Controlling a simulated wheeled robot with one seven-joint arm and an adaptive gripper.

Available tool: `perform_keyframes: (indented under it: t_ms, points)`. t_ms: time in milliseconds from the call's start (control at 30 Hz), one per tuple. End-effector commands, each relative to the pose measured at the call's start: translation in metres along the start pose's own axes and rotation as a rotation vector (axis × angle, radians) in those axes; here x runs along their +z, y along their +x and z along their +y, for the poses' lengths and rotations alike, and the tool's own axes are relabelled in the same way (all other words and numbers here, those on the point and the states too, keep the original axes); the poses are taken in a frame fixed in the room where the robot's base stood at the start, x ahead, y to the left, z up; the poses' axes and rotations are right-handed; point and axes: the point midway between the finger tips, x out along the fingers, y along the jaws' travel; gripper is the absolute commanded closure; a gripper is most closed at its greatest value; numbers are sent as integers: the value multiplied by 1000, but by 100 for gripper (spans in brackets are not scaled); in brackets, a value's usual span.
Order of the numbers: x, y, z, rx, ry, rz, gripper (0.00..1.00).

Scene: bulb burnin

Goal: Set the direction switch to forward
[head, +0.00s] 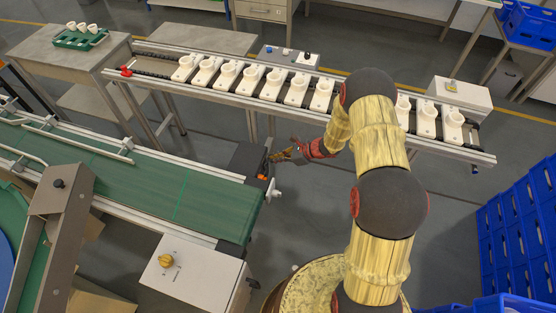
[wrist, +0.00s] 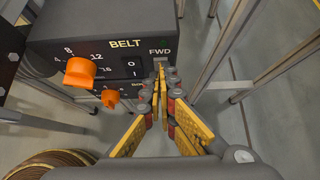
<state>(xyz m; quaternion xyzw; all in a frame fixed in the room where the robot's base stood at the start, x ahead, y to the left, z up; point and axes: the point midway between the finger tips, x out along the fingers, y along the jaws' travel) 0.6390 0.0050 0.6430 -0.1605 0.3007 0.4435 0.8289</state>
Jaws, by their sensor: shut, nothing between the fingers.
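The black belt control box (wrist: 85,40) fills the upper left of the wrist view, marked BELT and FWD. A light plate (wrist: 159,57) sits under the FWD mark. The direction switch itself cannot be made out clearly; my fingertips cover the area below that plate. My gripper (wrist: 161,72) is shut and empty, its tips close against the box face just under FWD. Whether they touch it I cannot tell. In the head view my gripper (head: 275,158) is at the right side of the dark box (head: 246,158), at the conveyor's end.
A large orange knob (wrist: 80,71) and a smaller orange knob (wrist: 110,98) stick out left of my fingers. Metal legs (wrist: 220,60) stand to the right. The green belt (head: 150,195) lies left of my arm, and a rail of white holders (head: 260,80) runs behind.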

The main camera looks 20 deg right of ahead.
Motion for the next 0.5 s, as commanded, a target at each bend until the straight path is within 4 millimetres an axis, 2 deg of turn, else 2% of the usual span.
perform_keyframes:
  t_ms: [500]
  points:
    - [8, -8, 0, 0, 0, -3, 100]
